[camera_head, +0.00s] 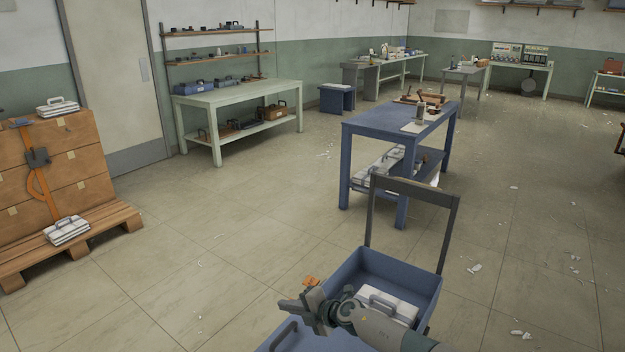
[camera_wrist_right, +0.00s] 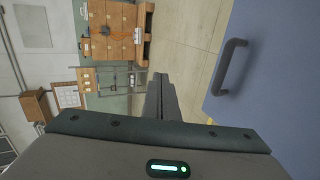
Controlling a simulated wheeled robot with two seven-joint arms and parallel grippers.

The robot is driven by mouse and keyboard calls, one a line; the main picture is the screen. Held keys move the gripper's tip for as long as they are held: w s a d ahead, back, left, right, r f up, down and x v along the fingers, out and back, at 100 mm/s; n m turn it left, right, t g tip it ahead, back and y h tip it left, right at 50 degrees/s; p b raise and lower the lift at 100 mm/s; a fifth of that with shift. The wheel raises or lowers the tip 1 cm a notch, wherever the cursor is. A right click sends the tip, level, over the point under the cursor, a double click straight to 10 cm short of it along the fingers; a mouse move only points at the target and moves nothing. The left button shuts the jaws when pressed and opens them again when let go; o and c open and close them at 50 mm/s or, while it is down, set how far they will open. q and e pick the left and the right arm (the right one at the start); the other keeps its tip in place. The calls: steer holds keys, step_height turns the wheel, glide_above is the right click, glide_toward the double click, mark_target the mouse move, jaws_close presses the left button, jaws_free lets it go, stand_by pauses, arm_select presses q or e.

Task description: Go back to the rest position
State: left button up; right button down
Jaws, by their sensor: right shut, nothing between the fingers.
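My right gripper (camera_head: 291,309) comes in from the bottom right of the head view, over the blue cart (camera_head: 425,280). Its fingers are shut with nothing between them and point left. In the right wrist view its closed fingers (camera_wrist_right: 160,97) show at the centre, empty. A white bundle with a grey handle (camera_head: 395,304) lies in the cart's bin, partly hidden behind my right wrist. My left gripper is not in view.
A blue surface with a dark handle (camera_wrist_right: 232,68) lies beside the fingers. A blue table (camera_head: 372,128) stands beyond the cart. Strapped cardboard boxes (camera_head: 75,165) stand on a pallet (camera_head: 95,235) at left. Open floor (camera_head: 220,240) lies between, with scattered debris at right.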

steer(key=s+a+r+m+t, duration=0.1)
steer(key=s+a+m+t, duration=0.2)
steer(key=s+m+t, duration=0.15)
steer(key=s+d+f+m+g+h, duration=0.1)
steer(key=s+d+f+m+h, duration=0.3)
steer(key=s+d+m, duration=0.6)
steer(key=s+d+f+m+h, duration=0.2)
steer(key=s+d+m+h, duration=0.4)
steer(key=s+d+m, duration=0.45)
steer(key=s+d+r+m+g, duration=0.1)
steer(key=s+d+g, duration=0.45)
steer(key=s, duration=0.85)
steer(key=s+d+m+g, duration=0.1)
steer(key=s+d+g, duration=0.1)
steer(key=s+d, duration=0.9)
steer(key=w+a+f+t, duration=0.1)
steer(key=a+f, duration=0.2)
steer(key=f, duration=0.8)
steer(key=a+f, duration=0.2)
steer(key=f, duration=1)
steer(key=s+f, duration=0.3)
steer(key=f, duration=0.5)
steer(key=s+a+f+t+y, duration=0.1)
steer(key=s+f, duration=0.3)
steer(key=f, duration=0.3)
steer(key=shift+a+f+n, duration=0.15)
steer(key=shift+f+n, duration=0.2)
steer(key=shift+n, duration=0.05)
